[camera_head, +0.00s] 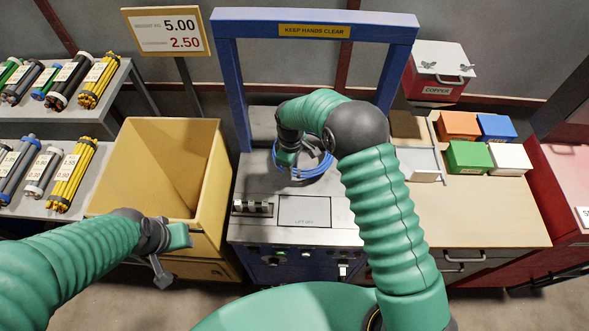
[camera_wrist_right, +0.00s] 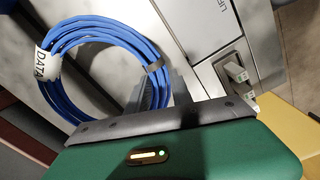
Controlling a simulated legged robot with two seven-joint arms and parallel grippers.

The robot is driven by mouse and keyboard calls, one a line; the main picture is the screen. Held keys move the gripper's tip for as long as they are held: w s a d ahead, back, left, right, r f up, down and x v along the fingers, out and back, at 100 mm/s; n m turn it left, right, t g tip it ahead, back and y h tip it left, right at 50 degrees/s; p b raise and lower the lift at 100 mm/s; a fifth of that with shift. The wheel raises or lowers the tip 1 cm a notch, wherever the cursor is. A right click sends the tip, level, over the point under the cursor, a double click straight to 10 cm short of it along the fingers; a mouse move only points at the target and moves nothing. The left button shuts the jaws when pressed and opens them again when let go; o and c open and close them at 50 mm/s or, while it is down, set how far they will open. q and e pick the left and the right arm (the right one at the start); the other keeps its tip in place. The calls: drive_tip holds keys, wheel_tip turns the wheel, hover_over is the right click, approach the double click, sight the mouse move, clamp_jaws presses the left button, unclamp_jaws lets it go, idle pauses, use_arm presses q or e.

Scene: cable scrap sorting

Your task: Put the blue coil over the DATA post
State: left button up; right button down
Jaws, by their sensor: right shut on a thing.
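The blue coil (camera_head: 322,170) is a ring of several turns above the steel top of the blue-framed machine. It also shows in the right wrist view (camera_wrist_right: 95,29), with a white DATA tag on its left side. My right gripper (camera_head: 288,158) is shut on the coil's near side; in the right wrist view its dark finger (camera_wrist_right: 155,88) lies at the ring's right edge. My left gripper (camera_head: 174,254) is open and empty in front of the yellow bin. I cannot make out a DATA post in either view.
The machine's blue frame (camera_head: 228,80) stands around the coil. On the right bench (camera_head: 480,205) are a metal tray (camera_head: 418,165) and several coloured boxes. A red COPPER bin (camera_head: 437,90) stands behind.

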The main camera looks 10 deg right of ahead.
drive_tip(key=f, duration=0.1)
drive_tip(key=d+f, duration=0.1)
drive_tip(key=f, duration=0.1)
drive_tip(key=w+f, duration=0.1)
drive_tip(key=f, duration=0.1)
drive_tip(key=shift+d, duration=0.3)
drive_tip(key=shift+s, duration=0.25)
drive_tip(key=shift+a+f, duration=0.1)
drive_tip(key=shift+a, duration=0.1)
drive_tip(key=c, duration=1.1)
unclamp_jaws()
drive_tip(key=shift+w+a, duration=0.15)
drive_tip(key=shift+a, duration=0.1)
